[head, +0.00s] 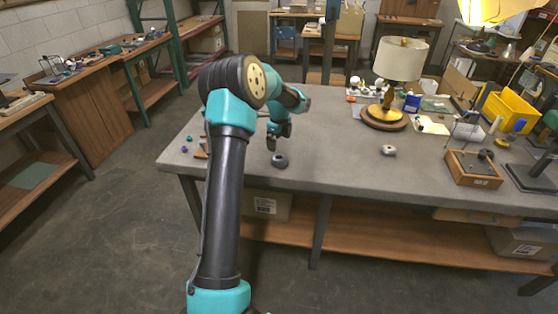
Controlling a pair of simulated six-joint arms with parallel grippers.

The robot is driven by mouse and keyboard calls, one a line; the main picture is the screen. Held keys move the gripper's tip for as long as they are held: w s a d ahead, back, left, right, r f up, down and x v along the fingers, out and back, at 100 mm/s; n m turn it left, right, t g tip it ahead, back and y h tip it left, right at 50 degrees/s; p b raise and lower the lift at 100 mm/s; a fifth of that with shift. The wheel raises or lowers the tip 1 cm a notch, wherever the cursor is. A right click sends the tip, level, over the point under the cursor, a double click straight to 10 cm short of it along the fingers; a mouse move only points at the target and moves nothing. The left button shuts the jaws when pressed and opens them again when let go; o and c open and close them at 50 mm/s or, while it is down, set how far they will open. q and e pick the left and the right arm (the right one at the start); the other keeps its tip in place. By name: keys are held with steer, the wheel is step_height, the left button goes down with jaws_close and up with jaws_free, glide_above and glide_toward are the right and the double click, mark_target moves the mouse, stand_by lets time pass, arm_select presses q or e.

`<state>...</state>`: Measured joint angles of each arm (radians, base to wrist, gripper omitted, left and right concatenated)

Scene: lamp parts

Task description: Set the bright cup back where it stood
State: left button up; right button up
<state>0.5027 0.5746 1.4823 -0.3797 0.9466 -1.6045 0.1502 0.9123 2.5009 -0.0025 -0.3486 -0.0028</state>
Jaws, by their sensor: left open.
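A small bright, silvery part (388,150), likely the bright cup, sits on the grey workbench (340,166) right of the middle. A dark round part (280,160) with a hole in its top lies near the front edge. My left gripper (279,139) points down just above and behind the dark part, well to the left of the bright one. It is open, and nothing shows between its fingers, though they are small here. I cannot tell whether it touches the dark part. My right gripper is not in view.
A lamp with a cream shade (400,59) stands at the back. A wooden box (474,168) and a yellow bin (510,111) are on the right. Small purple and teal bits lie at the left end. The bench middle is clear.

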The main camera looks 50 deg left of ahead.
mark_target(280, 158)
arm_select(q)
steer(key=shift+f, duration=1.9)
steer(key=shift+f, duration=0.1)
steer(key=f, duration=0.4)
steer(key=shift+d, duration=0.35)
steer(key=shift+f, duration=0.5)
steer(key=shift+c, duration=0.3)
steer(key=c, duration=1)
steer(key=shift+c, duration=0.2)
steer(key=shift+r, duration=0.1)
